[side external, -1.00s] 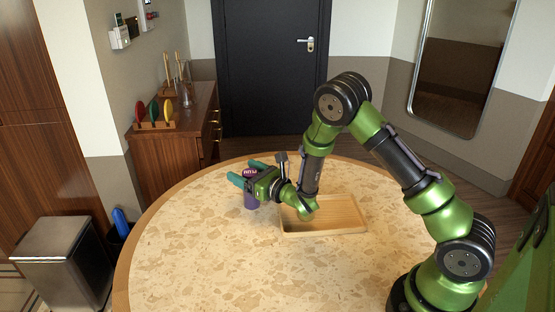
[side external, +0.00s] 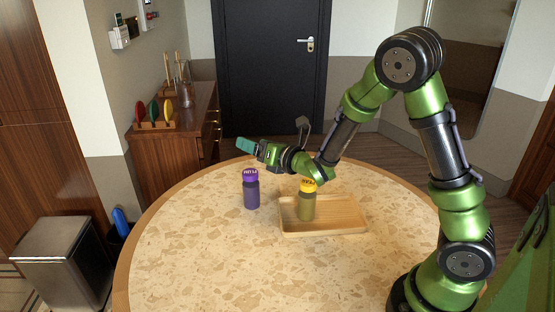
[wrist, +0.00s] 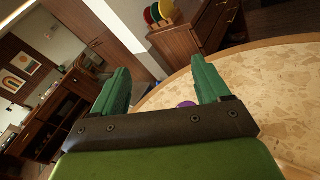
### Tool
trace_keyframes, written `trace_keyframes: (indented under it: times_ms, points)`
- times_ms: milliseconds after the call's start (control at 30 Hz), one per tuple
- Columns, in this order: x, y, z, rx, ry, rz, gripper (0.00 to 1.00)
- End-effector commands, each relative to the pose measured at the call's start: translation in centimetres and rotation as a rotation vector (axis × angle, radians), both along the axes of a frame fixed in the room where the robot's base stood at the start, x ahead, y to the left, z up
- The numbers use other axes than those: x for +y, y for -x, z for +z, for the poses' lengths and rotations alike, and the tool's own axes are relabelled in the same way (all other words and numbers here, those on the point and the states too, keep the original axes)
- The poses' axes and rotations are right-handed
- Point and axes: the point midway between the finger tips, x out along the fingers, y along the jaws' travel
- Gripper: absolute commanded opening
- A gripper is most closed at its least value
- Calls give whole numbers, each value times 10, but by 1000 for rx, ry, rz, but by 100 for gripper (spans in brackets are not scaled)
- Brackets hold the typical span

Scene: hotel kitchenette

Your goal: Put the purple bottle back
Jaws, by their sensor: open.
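The purple bottle (side external: 251,190), with a purple lettered cap, stands upright on the round table, left of the wooden tray (side external: 345,230). A yellow-capped bottle (side external: 307,203) stands upright in the left part of the tray. My gripper (side external: 243,144) is raised above and behind the purple bottle, pointing left, and is apart from it. In the wrist view my gripper's two green fingers (wrist: 160,82) are spread with nothing between them. A bit of the purple cap (wrist: 186,104) shows low between the fingers; the rest of that bottle is hidden.
The right part of the tray is empty. The speckled tabletop (side external: 220,265) is clear at the front and left. A wooden cabinet (side external: 170,165) with coloured discs (side external: 154,112) stands beyond the table, and a metal bin (side external: 65,262) stands at left.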

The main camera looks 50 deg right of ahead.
Motion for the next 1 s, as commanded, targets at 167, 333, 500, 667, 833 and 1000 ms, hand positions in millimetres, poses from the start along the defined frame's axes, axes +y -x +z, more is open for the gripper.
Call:
trace_keyframes:
  times_ms: [167,333,500,667,833,1000]
  points:
    - [-4,28,36,84,-754,-176,76]
    - [10,75,55,177,-1446,-400,76]
    - [33,139,69,246,-2049,-719,76]
    - [57,204,74,243,-2469,-1094,76]
    - [72,251,73,178,-2694,-1414,76]
    - [78,267,72,-138,2725,1523,76]
